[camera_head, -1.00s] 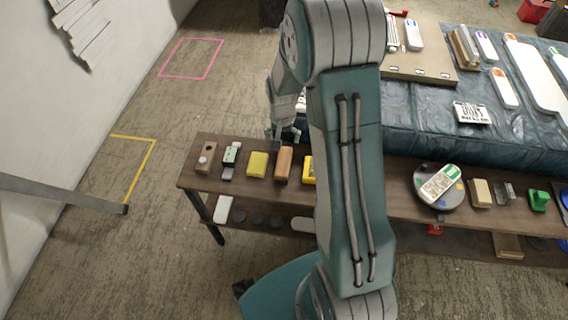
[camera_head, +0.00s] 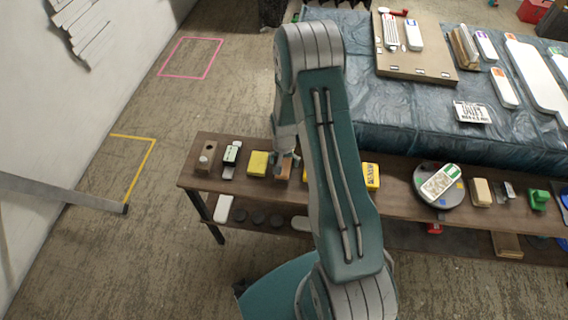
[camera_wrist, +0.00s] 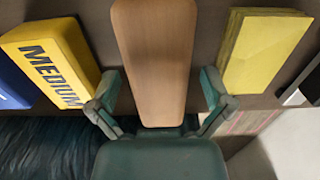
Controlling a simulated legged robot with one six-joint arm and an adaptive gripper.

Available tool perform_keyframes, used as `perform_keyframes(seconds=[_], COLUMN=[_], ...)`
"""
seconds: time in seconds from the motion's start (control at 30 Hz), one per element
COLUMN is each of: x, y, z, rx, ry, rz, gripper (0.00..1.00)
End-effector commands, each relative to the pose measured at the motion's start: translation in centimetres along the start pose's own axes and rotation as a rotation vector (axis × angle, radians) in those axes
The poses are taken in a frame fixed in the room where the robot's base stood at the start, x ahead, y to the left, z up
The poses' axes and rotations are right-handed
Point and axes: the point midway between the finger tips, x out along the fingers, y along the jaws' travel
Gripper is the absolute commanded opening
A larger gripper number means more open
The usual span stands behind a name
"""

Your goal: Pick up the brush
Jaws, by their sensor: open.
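The brush (camera_wrist: 155,50), a long brown wooden piece with a rounded end, lies on the shelf top; its underside is hidden. In the head view the brush (camera_head: 282,172) shows only in part below my gripper (camera_head: 287,160). In the wrist view my gripper (camera_wrist: 160,88) is open, with one finger on each side of the brush near its close end. A gap shows beside each finger; I cannot tell how far above the shelf they are.
A yellow block marked MEDIUM (camera_wrist: 48,62) is close on the left and a yellow sponge-like block (camera_wrist: 262,50) close on the right in the wrist view. The wooden shelf (camera_head: 400,205) holds several other items. A blue-covered table (camera_head: 420,120) stands behind it.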

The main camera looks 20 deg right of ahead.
Motion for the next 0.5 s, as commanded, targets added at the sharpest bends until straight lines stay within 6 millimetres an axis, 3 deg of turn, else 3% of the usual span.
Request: perform_keyframes(seconds=[0.3, 0.37, 0.5], x=[0.82, 0.81, 0.80], y=[-0.01, -0.01, -0.01], z=[-0.04, -0.04, -0.04], rx=[0.000, 0.000, 0.000], ry=[0.002, 0.002, 0.002], rz=[-0.001, -0.001, -0.001], gripper=[1.00, 0.78, 0.15])
